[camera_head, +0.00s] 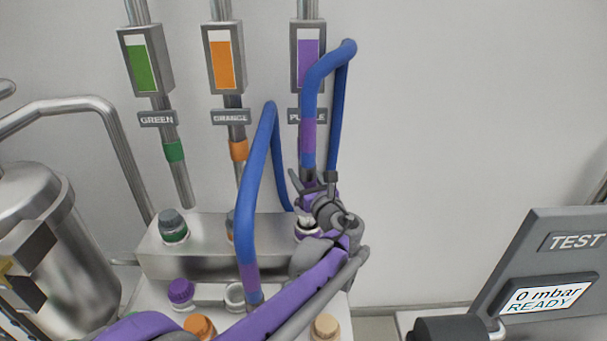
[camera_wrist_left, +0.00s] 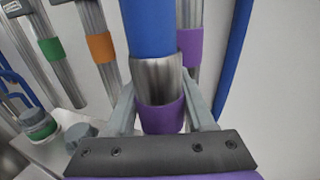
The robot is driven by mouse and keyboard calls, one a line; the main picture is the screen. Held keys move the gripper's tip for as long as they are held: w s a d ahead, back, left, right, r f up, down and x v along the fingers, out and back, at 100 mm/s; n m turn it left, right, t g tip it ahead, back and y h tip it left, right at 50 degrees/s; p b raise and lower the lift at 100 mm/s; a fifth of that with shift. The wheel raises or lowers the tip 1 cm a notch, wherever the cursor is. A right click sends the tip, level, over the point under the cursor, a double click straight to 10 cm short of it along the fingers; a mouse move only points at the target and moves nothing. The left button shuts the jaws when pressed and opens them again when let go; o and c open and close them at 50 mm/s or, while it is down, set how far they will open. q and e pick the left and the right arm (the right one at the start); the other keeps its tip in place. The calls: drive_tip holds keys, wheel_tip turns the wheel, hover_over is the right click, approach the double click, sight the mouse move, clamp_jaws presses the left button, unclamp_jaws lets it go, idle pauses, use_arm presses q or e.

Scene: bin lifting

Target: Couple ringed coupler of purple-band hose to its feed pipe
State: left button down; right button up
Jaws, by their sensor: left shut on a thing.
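My left gripper (camera_head: 314,188) is shut on the metal coupler (camera_wrist_left: 158,82) of a blue hose, and a purple ring (camera_wrist_left: 162,116) shows on the coupler between the fingers in the left wrist view. In the head view this hose (camera_head: 325,62) has a purple band and arches up in front of the purple feed pipe (camera_head: 307,9). That pipe's own purple band shows behind the coupler in the wrist view (camera_wrist_left: 190,46). The pipe's lower end is hidden, so I cannot tell whether the coupler touches it.
A second blue hose (camera_head: 262,150) with a purple band stands left of my arm. Green (camera_head: 162,103) and orange (camera_head: 232,100) feed pipes hang further left. Capped fittings stand on a steel block (camera_head: 205,262). A test panel (camera_head: 545,265) reads "0 mbar READY" at right. A steel tank (camera_head: 85,265) stands left.

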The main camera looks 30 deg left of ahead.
use_arm(q)
drive_tip(key=shift+f, duration=0.1)
drive_tip(key=shift+w+f+b, duration=0.1)
drive_tip(key=shift+f+b, duration=0.5)
drive_tip(key=shift+f, duration=0.45)
use_arm(e)
drive_tip(key=shift+s+f, duration=0.35)
drive_tip(key=shift+f, duration=0.5)
use_arm(q)
drive_tip(key=shift+f+b, duration=0.6)
drive_tip(key=shift+f, duration=0.45)
use_arm(e)
drive_tip(key=shift+s+f, duration=0.3)
drive_tip(key=shift+f, duration=0.55)
use_arm(q)
unclamp_jaws()
drive_tip(key=shift+r+p, duration=1.45)
drive_tip(key=shift+r, duration=1.4)
wheel_tip(320, 180, up, 6)
drive_tip(key=p, duration=0.2)
drive_tip(key=shift+r+p, duration=0.2)
drive_tip(key=shift+p, duration=0.15)
use_arm(e)
drive_tip(key=w+r, duration=0.3)
drive_tip(key=r, duration=0.5)
drive_tip(key=shift+w+t, duration=0.3)
drive_tip(key=shift+w, duration=0.1)
